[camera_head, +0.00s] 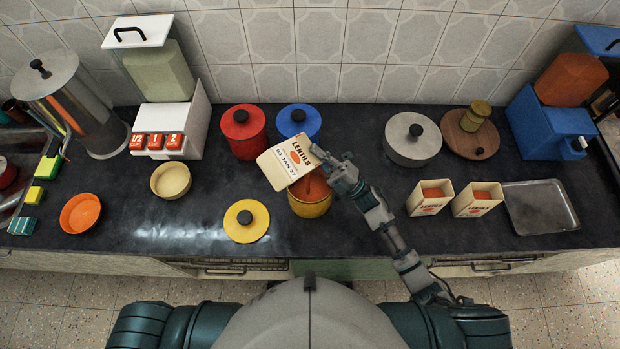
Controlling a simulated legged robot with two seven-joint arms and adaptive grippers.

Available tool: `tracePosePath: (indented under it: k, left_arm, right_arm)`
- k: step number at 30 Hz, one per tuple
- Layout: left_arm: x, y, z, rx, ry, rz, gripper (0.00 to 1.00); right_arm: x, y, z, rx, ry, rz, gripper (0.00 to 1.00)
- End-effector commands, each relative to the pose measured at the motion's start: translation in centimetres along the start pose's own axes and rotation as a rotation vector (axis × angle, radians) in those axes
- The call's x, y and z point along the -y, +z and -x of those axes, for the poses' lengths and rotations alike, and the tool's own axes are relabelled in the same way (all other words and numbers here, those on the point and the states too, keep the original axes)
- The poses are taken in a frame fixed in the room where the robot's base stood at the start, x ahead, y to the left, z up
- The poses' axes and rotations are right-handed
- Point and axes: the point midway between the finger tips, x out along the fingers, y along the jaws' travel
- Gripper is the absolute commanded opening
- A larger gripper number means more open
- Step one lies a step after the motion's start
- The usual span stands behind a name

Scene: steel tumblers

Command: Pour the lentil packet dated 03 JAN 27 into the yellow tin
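The lentil packet (285,163), a cream carton printed LENTILS and 03 JAN 27, is tilted over to the left above the yellow tin. My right gripper (327,165) is at the packet's right end and appears shut on it. The yellow tin (310,207) stands lidless on the counter just below, with orange contents showing inside. Its upper left rim is partly hidden by the packet. The yellow lid (246,222) with a black knob lies to the left of the tin. My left gripper is not in view.
Two open lentil packets (429,205) (478,208) stand to the right, beside a metal tray (541,207). A red tin (243,140) and a blue tin (298,122) stand behind. A cream bowl (170,180) and an orange bowl (80,213) are at left.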

Motion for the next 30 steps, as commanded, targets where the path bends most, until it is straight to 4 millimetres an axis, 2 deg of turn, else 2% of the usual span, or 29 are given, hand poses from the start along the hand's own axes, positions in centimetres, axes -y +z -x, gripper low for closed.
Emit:
tracePosePath:
  k: [16,30]
  left_arm:
    - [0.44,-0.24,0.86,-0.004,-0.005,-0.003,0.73]
    - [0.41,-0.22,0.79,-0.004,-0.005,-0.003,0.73]
  right_arm:
    - [-0.10,0.49,0.17,0.073,0.060,-0.115,0.00]
    - [-0.06,0.54,0.24,0.074,0.060,-0.117,0.00]
